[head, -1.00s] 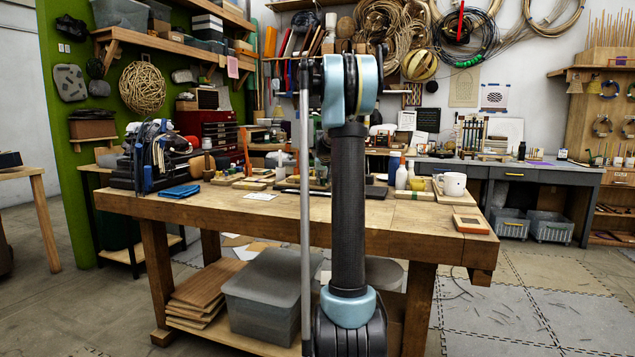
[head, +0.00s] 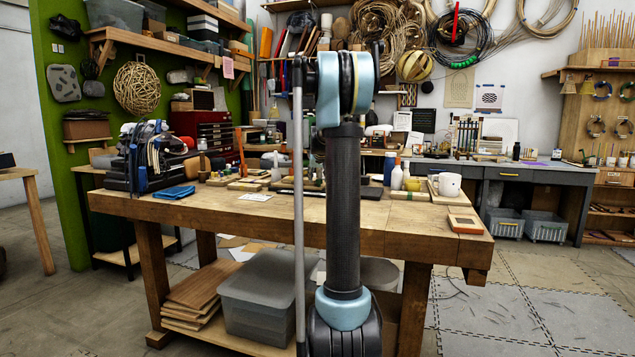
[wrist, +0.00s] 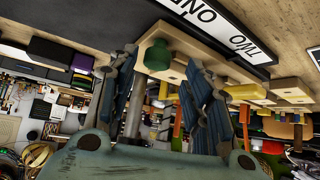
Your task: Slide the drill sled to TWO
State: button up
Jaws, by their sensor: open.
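In the wrist view, which is tilted and nearly upside down, my gripper (wrist: 160,62) is open. Its two blue fingers stand on either side of a green knob (wrist: 157,54). The knob sits by a pale wooden block (wrist: 188,40), which looks like the drill sled. I cannot tell whether the fingers touch the knob. A white label strip with ONE (wrist: 196,10) and TWO (wrist: 240,41) runs along a dark rail behind the block. The block's edge lies near the ONE end. In the head view my arm hides the gripper and the sled.
In the wrist view, a yellow piece (wrist: 245,91) and several wooden blocks lie right of the fingers. The bench's front left top is clear.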

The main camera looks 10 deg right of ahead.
jog(key=v, duration=0.9)
jog(key=shift+s+r, duration=0.2)
jog(key=shift+s, duration=0.1)
jog(key=s+a+f+g, duration=0.1)
jog(key=s+a+f, duration=0.2)
jog(key=s, duration=0.5)
jog(key=s+a+f+g, duration=0.1)
jog(key=s+a+f, duration=0.2)
jog(key=s, duration=0.5)
jog(key=s+a+f+n+g+y, duration=0.1)
jog(key=s+a+f, duration=0.2)
jog(key=s, duration=0.6)
jog(key=shift+f, duration=0.75)
jog(key=s+a+f+g, duration=0.1)
jog(key=s+a+f, duration=0.1)
jog(key=s+f, duration=0.7)
jog(key=s+a+f+n+g, duration=0.1)
jog(key=s+a+f+g, duration=0.1)
jog(key=s+f, duration=0.8)
jog(key=s, duration=0.7)
jog(key=shift+f+g, duration=0.15)
jog(key=shift+g, duration=0.15)
jog(key=shift+s, duration=0.1)
